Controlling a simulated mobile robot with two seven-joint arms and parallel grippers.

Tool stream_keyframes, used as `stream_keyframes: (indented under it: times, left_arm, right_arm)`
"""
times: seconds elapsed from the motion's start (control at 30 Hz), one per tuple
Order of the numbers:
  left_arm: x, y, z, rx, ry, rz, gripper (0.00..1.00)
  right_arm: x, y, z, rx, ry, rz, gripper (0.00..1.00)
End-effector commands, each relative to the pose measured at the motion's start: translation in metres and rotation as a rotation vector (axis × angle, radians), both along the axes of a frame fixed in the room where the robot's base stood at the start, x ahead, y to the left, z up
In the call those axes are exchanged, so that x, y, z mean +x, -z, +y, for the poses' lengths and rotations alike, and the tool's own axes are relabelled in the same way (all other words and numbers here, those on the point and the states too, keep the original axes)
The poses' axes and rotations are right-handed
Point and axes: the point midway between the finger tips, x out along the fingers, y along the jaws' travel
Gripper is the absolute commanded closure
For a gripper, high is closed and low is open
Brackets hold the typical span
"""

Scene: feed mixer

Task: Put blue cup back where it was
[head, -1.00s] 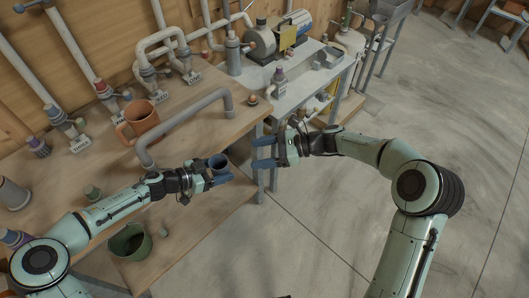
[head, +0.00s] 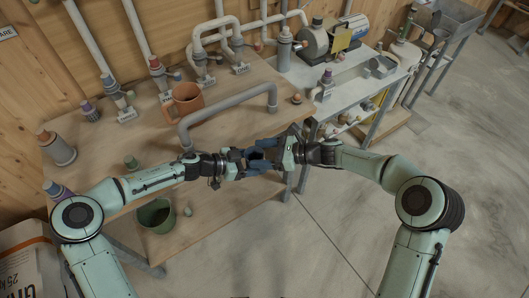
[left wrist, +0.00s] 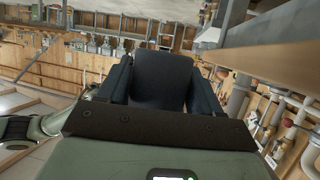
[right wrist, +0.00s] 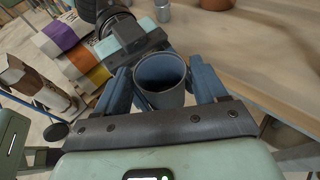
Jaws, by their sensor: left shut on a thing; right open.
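In the right wrist view the cup's open mouth shows between these fingers. Whether the right fingers touch it I cannot tell. In the head view the fingers mostly hide the cup.
An orange mug (head: 187,98) and a grey bent pipe (head: 230,107) are on the bench behind the grippers. A green bucket (head: 156,216) is on the lower shelf. A metal table with a pump is at the back right; the right floor is clear.

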Motion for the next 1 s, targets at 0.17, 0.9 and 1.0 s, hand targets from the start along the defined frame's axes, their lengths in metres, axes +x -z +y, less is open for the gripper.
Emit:
stream_keyframes:
  times: [0.17,0.9,1.0]
  left_arm:
    - [0.0,0.0,0.0,0.0,0.0,0.0,0.69]
    - [-0.009,-0.011,0.027,0.005,-0.004,-0.002,0.06]
    - [-0.017,-0.019,0.046,0.007,-0.004,-0.001,0.06]
  right_arm:
    - [0.0,0.0,0.0,0.0,0.0,0.0,0.65]
    - [0.0,0.0,-0.001,0.0,0.0,0.0,0.7]
    - [0.0,0.0,-0.001,0.0,0.0,0.0,0.7]
